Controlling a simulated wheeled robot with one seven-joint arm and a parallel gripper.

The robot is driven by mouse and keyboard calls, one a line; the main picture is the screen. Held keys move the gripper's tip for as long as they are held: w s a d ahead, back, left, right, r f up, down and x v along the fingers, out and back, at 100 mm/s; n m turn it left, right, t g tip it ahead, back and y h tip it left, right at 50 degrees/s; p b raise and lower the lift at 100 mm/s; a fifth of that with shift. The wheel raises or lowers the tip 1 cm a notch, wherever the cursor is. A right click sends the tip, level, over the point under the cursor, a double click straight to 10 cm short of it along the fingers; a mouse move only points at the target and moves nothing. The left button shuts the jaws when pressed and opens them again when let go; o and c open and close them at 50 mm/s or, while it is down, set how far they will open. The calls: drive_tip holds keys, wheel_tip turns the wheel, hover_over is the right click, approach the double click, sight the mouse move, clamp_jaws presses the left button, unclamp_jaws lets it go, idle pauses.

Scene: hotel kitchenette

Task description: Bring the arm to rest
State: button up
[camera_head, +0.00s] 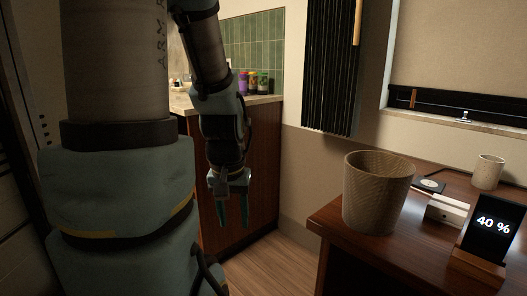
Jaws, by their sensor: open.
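My arm fills the left of the head view, with its upper part close to the camera. The forearm hangs down in front of the kitchen counter's wooden side. My gripper (232,213) points downward with its two fingers apart and nothing between them. It is left of the wooden table and apart from it, with the counter side and floor behind it.
A wooden table (345,246) at the right bears a woven basket (378,195), a white cup (488,172), a small white box (446,210) and a phone (490,229) reading 40 %. Colourful jars (253,82) stand on the counter (262,100). Floor (275,262) shows between counter and table.

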wheel_tip(320, 180, up, 16)
drive_tip(key=p, duration=1.3)
drive_tip(key=shift+f, duration=0.1)
